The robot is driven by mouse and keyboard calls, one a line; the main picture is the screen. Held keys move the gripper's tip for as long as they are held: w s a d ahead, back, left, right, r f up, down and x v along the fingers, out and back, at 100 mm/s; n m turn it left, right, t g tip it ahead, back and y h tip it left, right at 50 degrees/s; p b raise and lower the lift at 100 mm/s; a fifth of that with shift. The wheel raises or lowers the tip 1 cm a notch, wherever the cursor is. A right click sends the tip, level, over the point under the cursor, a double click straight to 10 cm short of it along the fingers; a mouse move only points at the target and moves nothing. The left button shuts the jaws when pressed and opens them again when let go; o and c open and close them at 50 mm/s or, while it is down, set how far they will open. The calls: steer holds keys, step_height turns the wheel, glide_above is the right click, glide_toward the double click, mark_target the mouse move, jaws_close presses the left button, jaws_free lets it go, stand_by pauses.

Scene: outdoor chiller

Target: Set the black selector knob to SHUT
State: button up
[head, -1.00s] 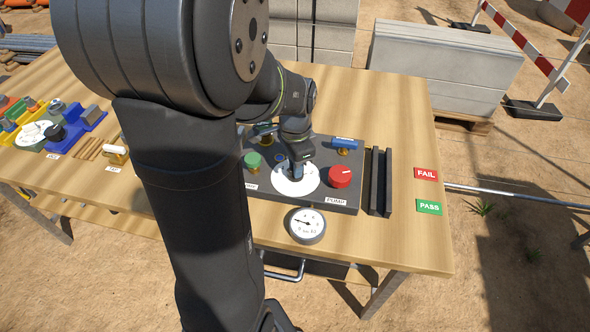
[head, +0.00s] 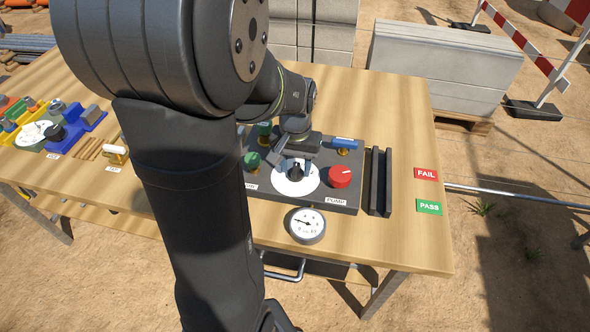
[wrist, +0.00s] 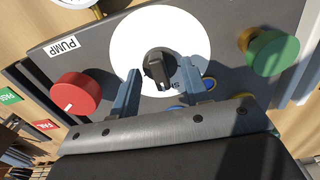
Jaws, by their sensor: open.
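The black selector knob (wrist: 159,66) sits at the middle of a round white dial (wrist: 126,50) on the dark panel. In the wrist view its raised bar runs roughly up and down the picture. Letters on the dial below the knob are partly hidden by a finger. My gripper (wrist: 163,74) is open, with one finger on each side of the knob and gaps showing between. I cannot tell how far above the panel the fingertips are. In the head view the knob (head: 296,172) shows dark on the dial, below my gripper.
A red knob (head: 340,176) by the PUMP label and a green knob (head: 252,160) flank the dial. A blue-handled valve (head: 344,143) stands behind. A gauge (head: 306,226) lies in front, and black rails (head: 380,182) stand at right.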

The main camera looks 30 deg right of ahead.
steer(key=o, duration=0.3)
steer(key=shift+r, duration=3.5)
step_height(320, 180, up, 18)
steer(key=shift+f, duration=0.25)
steer(key=shift+f, duration=0.15)
glide_above(296, 167)
step_height(296, 167, down, 17)
steer(key=shift+a+f, duration=0.1)
steer(key=shift+f, duration=0.05)
